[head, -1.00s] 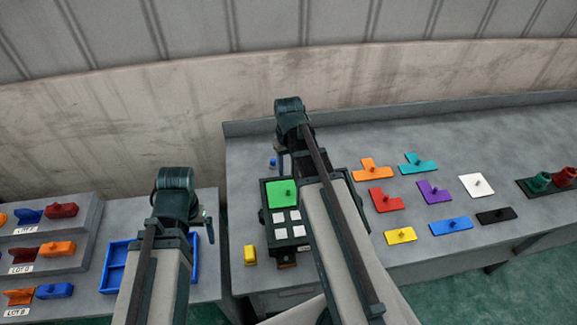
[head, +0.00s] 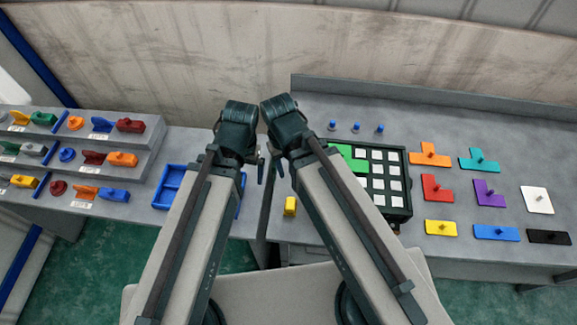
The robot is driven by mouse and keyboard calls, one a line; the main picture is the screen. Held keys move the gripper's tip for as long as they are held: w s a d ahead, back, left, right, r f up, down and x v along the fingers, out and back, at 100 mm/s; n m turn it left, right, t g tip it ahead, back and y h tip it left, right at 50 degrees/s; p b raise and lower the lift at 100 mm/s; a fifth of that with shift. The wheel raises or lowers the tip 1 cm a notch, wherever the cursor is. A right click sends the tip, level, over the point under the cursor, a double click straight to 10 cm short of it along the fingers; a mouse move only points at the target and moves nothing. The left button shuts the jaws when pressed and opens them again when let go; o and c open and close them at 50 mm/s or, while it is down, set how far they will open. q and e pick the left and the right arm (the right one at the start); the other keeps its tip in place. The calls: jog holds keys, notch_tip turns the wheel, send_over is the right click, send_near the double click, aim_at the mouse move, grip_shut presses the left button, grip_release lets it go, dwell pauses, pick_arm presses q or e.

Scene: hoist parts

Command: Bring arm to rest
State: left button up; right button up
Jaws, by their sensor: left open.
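My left gripper (head: 260,168) shows only in part beside its dark wrist, above the gap between the two tables. It is open and I see nothing in it. My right arm's wrist stands close beside it, to the right. Only a sliver of my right gripper (head: 279,166) shows below that wrist, so its jaws cannot be made out. Both arms are folded up in front of me, forearms leaning toward each other.
A black board (head: 409,202) with white squares and a green piece (head: 350,158) is partly behind my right arm. A yellow block (head: 290,206) lies left of it. Coloured plates lie at right. A blue tray (head: 168,187) and stepped shelf (head: 145,160) stand at left.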

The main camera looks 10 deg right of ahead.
jog(key=shift+s+a, duration=0.3)
jog(key=shift+f, duration=0.15)
notch_tip(320, 180, down, 8)
jog(key=b, duration=0.8)
